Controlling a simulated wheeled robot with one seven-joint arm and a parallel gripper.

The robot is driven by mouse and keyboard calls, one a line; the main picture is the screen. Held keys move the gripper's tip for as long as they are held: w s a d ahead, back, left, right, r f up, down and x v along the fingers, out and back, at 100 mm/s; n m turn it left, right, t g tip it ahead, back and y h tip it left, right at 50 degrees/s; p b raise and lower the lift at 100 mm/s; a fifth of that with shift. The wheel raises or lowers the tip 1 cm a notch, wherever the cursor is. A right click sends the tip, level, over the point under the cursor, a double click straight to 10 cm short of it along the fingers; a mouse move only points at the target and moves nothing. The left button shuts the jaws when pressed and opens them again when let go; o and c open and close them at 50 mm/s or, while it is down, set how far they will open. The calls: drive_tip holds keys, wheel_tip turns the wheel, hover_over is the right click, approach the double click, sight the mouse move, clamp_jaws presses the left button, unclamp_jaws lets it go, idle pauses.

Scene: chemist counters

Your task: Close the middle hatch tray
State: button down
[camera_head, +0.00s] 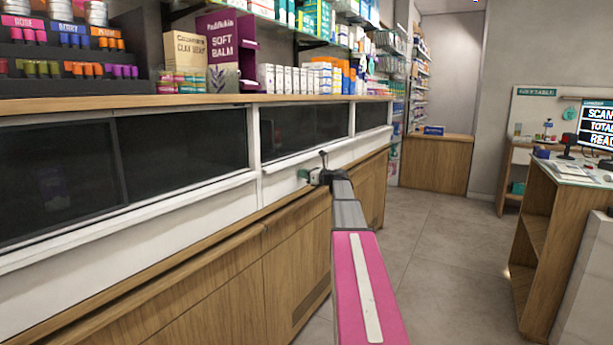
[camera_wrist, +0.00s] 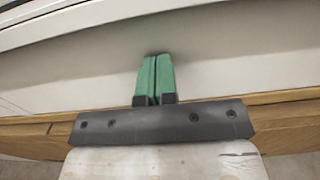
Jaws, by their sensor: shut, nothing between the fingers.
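The middle hatch has a dark glass window (camera_head: 303,127) with a white tray front (camera_head: 278,184) below it, in the counter on the left in the head view. The tray front looks close to flush with the counter; I cannot tell if a gap remains. My gripper (camera_head: 303,175) is at this white front, its arm reaching in from the right. In the wrist view my gripper (camera_wrist: 156,58) has its green fingers pressed together, empty, pointing at the plain white panel (camera_wrist: 230,65). The tips are at or very near its surface; contact is unclear.
Another hatch with a dark window (camera_head: 180,148) lies to the left, and a smaller one (camera_head: 374,116) to the right. Wooden cabinet doors (camera_head: 235,290) stand below. Boxes and bottles fill the shelf above. The floor (camera_head: 440,250) to the right is clear up to a wooden desk (camera_head: 560,240).

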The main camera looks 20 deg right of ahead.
drive_tip(key=shift+w+a, duration=0.2)
drive_tip(key=shift+w, duration=0.1)
drive_tip(key=v, duration=1.1)
drive_tip(key=s+a+f+n+g+h, duration=0.2)
drive_tip(key=s+a+f+n+g, duration=0.35)
drive_tip(key=a+f, duration=0.65)
drive_tip(key=s+a+f+n+g+h, duration=0.25)
drive_tip(key=s+a+f+n, duration=0.55)
drive_tip(key=f, duration=0.5)
drive_tip(key=s+a+f+n+g+h, duration=0.3)
drive_tip(key=s+f+n, duration=0.4)
drive_tip(key=s, duration=0.3)
drive_tip(key=s+a+f+n+g+h, duration=0.2)
drive_tip(key=s+a+f+n+h, duration=0.2)
drive_tip(key=s+f+n, duration=0.3)
drive_tip(key=s+a, duration=0.1)
drive_tip(key=s, duration=0.2)
drive_tip(key=shift+s+a+f+g, duration=0.3)
drive_tip(key=shift+s+a+g, duration=0.05)
drive_tip(key=shift+s+g, duration=0.05)
drive_tip(key=shift+n, duration=0.25)
